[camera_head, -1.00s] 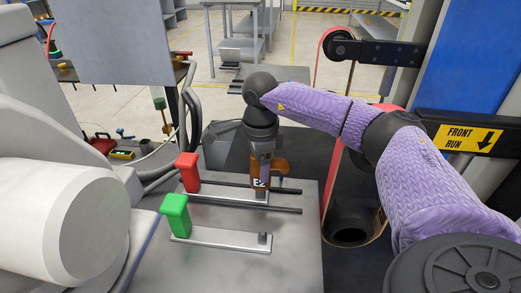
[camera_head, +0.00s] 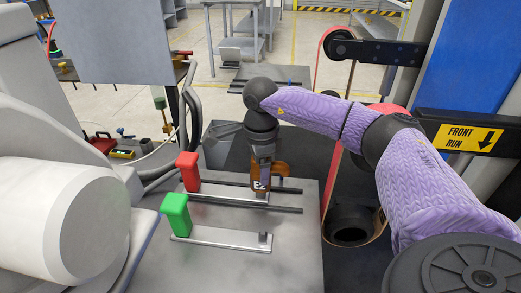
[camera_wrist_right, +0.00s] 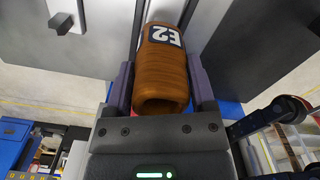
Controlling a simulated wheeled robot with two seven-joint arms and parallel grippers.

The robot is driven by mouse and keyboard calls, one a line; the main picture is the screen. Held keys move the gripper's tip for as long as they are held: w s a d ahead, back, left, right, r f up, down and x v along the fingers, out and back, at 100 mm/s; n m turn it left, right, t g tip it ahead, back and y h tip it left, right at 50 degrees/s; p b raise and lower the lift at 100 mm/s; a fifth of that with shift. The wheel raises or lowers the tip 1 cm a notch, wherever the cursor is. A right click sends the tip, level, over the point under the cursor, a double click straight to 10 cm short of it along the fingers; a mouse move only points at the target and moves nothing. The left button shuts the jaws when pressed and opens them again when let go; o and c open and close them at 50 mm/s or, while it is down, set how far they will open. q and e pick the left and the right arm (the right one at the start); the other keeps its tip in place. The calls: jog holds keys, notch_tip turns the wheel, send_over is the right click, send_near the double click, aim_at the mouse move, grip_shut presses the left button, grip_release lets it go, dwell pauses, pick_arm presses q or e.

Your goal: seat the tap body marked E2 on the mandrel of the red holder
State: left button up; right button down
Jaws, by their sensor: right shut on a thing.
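The orange-brown tap body (camera_head: 259,184), marked E2, is upright at the right end of the red holder (camera_head: 187,172). My right gripper (camera_head: 262,165) is shut on it from above. The tap body also shows between the two fingers in the right wrist view (camera_wrist_right: 162,75). The red holder's mandrel is hidden behind or under the tap body, so I cannot tell whether the body is around it. My left gripper is not in view.
The green holder (camera_head: 175,215) stands in front, with a bare small post (camera_head: 265,242) at its right end. Dark rods (camera_head: 245,207) run along the grey plate (camera_head: 295,265). A belt machine (camera_head: 345,225) stands close to the right.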

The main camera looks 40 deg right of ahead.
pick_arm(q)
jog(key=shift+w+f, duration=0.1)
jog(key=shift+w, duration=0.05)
pick_arm(e)
jog(key=shift+f, duration=0.25)
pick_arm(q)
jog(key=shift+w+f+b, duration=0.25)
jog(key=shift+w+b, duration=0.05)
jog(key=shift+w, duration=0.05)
pick_arm(e)
jog(key=shift+f, duration=0.35)
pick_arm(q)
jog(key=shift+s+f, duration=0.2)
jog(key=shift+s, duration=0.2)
pick_arm(e)
jog(key=shift+f, duration=0.5)
jog(key=shift+f+b, duration=0.2)
jog(key=shift+b, duration=0.15)
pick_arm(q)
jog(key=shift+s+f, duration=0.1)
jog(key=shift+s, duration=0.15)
pick_arm(e)
jog(key=shift+f, duration=0.1)
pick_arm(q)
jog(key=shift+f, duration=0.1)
pick_arm(e)
jog(key=shift+f, duration=0.2)
